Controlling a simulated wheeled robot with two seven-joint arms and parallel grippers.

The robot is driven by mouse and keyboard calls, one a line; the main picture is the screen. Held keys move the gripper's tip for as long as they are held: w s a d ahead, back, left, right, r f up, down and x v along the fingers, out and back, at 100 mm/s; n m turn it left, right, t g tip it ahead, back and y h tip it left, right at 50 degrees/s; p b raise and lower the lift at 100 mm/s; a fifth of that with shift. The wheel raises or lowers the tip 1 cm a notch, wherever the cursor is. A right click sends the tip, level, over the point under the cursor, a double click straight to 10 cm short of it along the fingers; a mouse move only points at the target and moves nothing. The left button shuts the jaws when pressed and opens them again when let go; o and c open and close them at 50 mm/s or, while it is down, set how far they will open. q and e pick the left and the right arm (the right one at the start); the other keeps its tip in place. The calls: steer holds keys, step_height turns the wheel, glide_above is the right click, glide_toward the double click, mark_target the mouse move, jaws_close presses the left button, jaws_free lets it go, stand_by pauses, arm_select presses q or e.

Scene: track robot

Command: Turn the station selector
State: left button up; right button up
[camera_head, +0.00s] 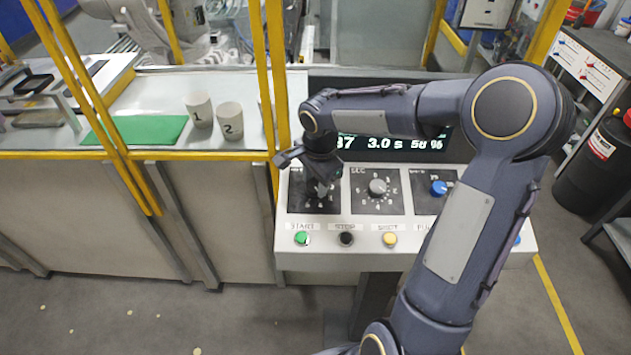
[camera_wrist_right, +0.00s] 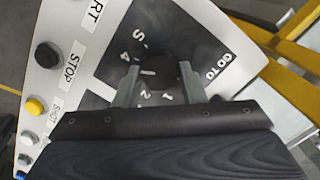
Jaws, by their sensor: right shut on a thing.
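The station selector is a dark knob (camera_wrist_right: 156,68) on a black square dial plate (camera_head: 299,203), the leftmost of the dials on the control panel. In the right wrist view its plate carries "GO TO", an S and white numerals including 1, 2 and 4. My right gripper (camera_head: 319,182) comes down on this knob from above. In the right wrist view the two grey fingers of my right gripper (camera_wrist_right: 157,82) stand on either side of the knob, shut on it. In the head view the gripper hides most of the knob. My left gripper is not in view.
Beside it are a grey SEC knob (camera_head: 377,187) and a blue knob (camera_head: 438,188). Below sit green START (camera_head: 301,238), black STOP (camera_head: 346,238) and yellow (camera_head: 390,239) buttons. A yellow post (camera_head: 278,80) rises close left of the panel. Cups 1 (camera_head: 199,110) and 2 (camera_head: 230,121) stand left.

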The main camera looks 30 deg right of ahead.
steer(key=n+b, duration=0.1)
steer(key=n, duration=0.2)
steer(key=shift+w+n, duration=0.1)
steer(key=shift+n, duration=0.2)
steer(key=n, duration=0.3)
steer(key=shift+a+n+g+h+b, duration=0.15)
steer(key=shift+n+g+h+b, duration=0.15)
steer(key=shift+h+b, duration=0.1)
steer(key=n, duration=0.3)
steer(key=shift+n+h, duration=0.3)
steer(key=n, duration=0.4)
steer(key=shift+a+h+b, duration=0.15)
steer(key=shift+h+b, duration=0.15)
steer(key=shift+b, duration=0.05)
steer(key=n, duration=0.7)
steer(key=shift+a+n+h, duration=0.1)
steer(key=shift+n+h, duration=0.2)
steer(key=shift+h, duration=0.1)
steer(key=n+t, duration=0.1)
steer(key=n, duration=0.2)
steer(key=shift+n, duration=0.3)
steer(key=shift+s+n+t, duration=0.2)
steer(key=shift+n+t, duration=0.1)
steer(key=shift+n, duration=1.5)
steer(key=shift+a, duration=0.1)
